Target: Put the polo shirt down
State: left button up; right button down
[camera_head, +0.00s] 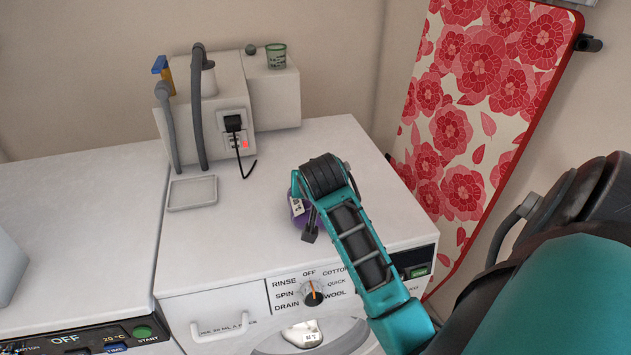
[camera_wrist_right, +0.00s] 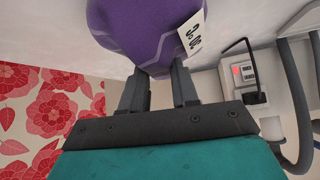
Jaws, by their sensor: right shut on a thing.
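A purple rounded bundle (camera_head: 299,217) with a white printed tag is at my right gripper, over the top of the right-hand washing machine (camera_head: 330,140). I take this bundle to be the polo shirt; its shape alone does not show that. My right gripper (camera_head: 309,224) is shut on it. In the right wrist view the bundle (camera_wrist_right: 140,30) fills the top middle, at the tips of the gripper's fingers (camera_wrist_right: 160,80). My arm hides much of it in the head view. I cannot tell whether it touches the white surface. My left gripper is not in view.
A white unit with hoses and a socket (camera_head: 225,110) stands at the back, with a green cup (camera_head: 276,56) on it. A shallow tray (camera_head: 192,193) lies in front. A floral ironing board (camera_head: 470,110) leans at the right.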

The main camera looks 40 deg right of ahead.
jog(key=shift+f, duration=0.1)
jog(key=c, duration=0.9)
grip_release()
jog(key=shift+o, duration=0.2)
jog(key=v, duration=1.2)
jog(key=shift+a, duration=0.1)
